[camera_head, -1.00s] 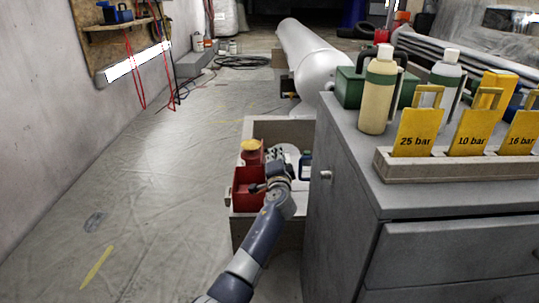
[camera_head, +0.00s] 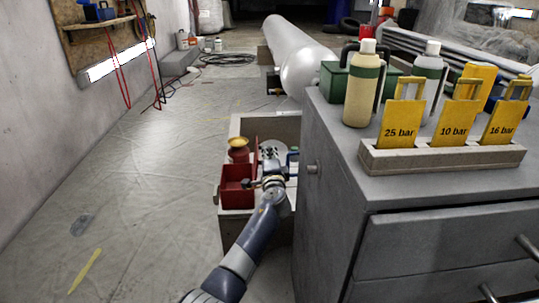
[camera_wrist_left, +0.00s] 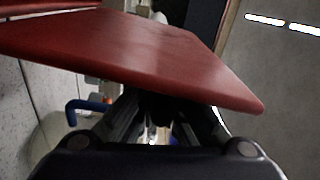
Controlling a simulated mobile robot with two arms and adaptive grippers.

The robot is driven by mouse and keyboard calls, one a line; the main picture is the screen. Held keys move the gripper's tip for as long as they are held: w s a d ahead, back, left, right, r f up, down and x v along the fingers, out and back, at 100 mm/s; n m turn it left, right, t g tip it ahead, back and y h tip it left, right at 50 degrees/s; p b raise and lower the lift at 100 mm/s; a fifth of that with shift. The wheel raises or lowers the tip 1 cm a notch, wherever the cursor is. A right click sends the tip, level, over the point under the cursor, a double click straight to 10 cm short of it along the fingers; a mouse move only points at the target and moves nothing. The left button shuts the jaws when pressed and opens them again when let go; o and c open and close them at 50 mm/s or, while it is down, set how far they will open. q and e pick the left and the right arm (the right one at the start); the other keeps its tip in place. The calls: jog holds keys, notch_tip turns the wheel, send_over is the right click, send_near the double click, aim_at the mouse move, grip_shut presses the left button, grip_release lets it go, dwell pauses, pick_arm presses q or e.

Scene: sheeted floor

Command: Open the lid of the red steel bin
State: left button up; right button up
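The red steel bin (camera_head: 236,196) stands low beside the grey cabinet in the head view, its dark inside visible from above. Its red lid (camera_head: 254,160) stands steeply raised along the bin's right side. In the left wrist view the lid (camera_wrist_left: 150,50) is a broad red plate across the upper half. My left gripper (camera_head: 268,182) is at the lid's right side, close to it. In the left wrist view the dark fingers (camera_wrist_left: 160,112) run up behind the lid, which hides their tips; I cannot tell whether they touch it or are shut. My right gripper is out of view.
A grey cabinet (camera_head: 420,235) stands close on the right, with bottles and yellow pressure plates on top. A yellow-topped red container (camera_head: 238,150) stands behind the bin.

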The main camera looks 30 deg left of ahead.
pick_arm(q)
jog(key=o, duration=0.4)
jog(key=shift+r, duration=0.15)
jog(key=shift+o, duration=0.5)
jog(key=v, duration=1.2)
jog(key=shift+w, duration=0.1)
